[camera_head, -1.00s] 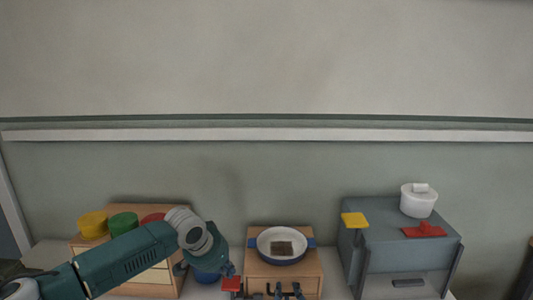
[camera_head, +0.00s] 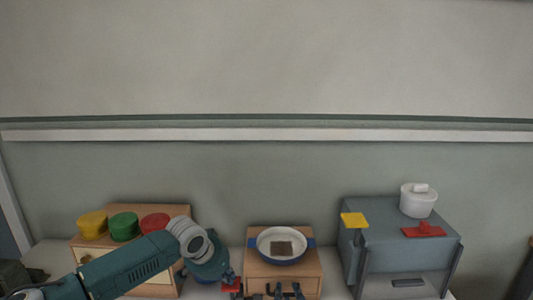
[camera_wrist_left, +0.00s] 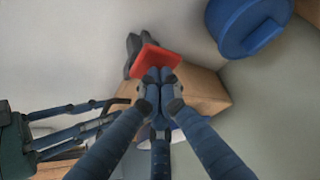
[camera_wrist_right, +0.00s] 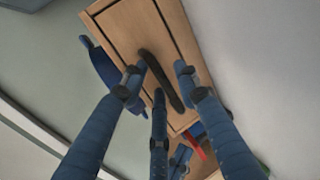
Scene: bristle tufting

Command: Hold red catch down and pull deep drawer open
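The wooden drawer box (camera_head: 283,270) stands in the middle with a dark bar handle (camera_wrist_right: 162,80) on its front. The red catch (camera_head: 232,288) is at the box's left side; it also shows in the left wrist view (camera_wrist_left: 157,61). My left gripper (camera_wrist_left: 160,74) has its fingertips together at the catch's edge, apparently touching it, with nothing seen between them. My right gripper (camera_wrist_right: 160,72) has its fingers apart, with the handle running between them. The drawer front looks closed. The right gripper's contact with the handle is unclear.
A white bowl (camera_head: 267,238) with a brown block sits on the box. A blue lidded tub (camera_wrist_left: 250,25) stands to its left. A grey cabinet (camera_head: 385,252) with a yellow flap (camera_head: 354,220) stands right. Yellow, green and red round pieces top the left wooden cabinet (camera_head: 90,258).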

